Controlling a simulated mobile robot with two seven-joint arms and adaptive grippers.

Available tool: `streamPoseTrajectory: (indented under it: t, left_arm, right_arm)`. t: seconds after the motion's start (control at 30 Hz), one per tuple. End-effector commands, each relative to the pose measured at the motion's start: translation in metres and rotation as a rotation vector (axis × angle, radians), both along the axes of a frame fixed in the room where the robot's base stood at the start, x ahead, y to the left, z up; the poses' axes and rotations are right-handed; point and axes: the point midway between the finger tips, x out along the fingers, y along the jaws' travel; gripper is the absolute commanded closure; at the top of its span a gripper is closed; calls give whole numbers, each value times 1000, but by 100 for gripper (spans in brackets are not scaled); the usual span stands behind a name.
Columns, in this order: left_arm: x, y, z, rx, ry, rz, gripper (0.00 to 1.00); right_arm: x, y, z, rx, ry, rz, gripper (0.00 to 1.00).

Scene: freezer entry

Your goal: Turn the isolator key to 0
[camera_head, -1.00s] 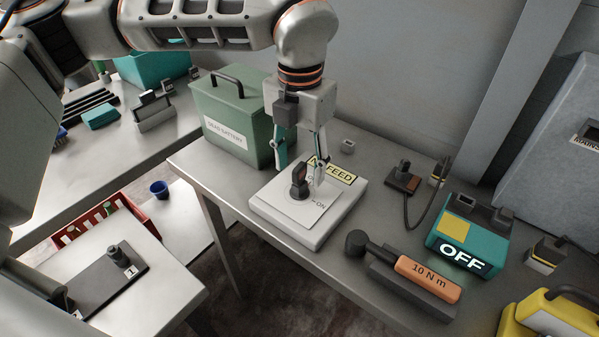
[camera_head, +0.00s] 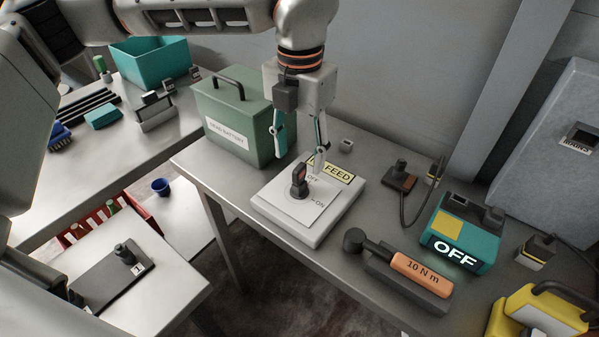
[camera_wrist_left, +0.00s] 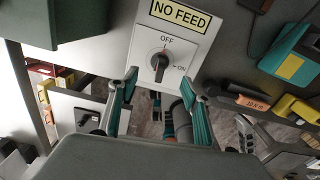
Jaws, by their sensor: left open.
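The isolator key (camera_head: 299,182) is a dark knob with a red-orange mark. It stands on a white plate on a pale box (camera_head: 275,222) marked OFF and ON, with a yellow NO FEED label (camera_head: 338,173). In the left wrist view the key (camera_wrist_left: 159,64) lies nearly in line with OFF, slightly slanted; ON is to its right. No 0 mark is readable. My left gripper (camera_head: 299,162) is open and empty, pointing down above and behind the key, apart from it. Its fingers (camera_wrist_left: 159,97) also show in the left wrist view. My right gripper is not in view.
A green dead-battery box (camera_head: 238,125) stands left of the isolator. An orange-handled torque tool (camera_head: 420,270) and a teal unit reading OFF (camera_head: 463,230) lie to the right. A cabled plug (camera_head: 402,175) sits behind. The bench's left front strip is bare.

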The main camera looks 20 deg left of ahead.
Motion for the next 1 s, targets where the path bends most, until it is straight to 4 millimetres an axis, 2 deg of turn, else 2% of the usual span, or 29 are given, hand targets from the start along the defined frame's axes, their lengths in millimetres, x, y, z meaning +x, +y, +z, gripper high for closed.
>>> streamPoseTrajectory:
  t: [0.33,0.77,0.87,1.0]
  left_arm:
    - [0,0,14,0,0,0,52]
    - [0,0,16,0,0,0,52]
    - [1,0,23,0,-2,1,52]
    - [1,0,46,0,-3,1,52]
  right_arm:
    - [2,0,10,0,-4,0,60]
    - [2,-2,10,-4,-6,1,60]
    - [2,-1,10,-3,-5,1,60]
    - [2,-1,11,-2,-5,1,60]
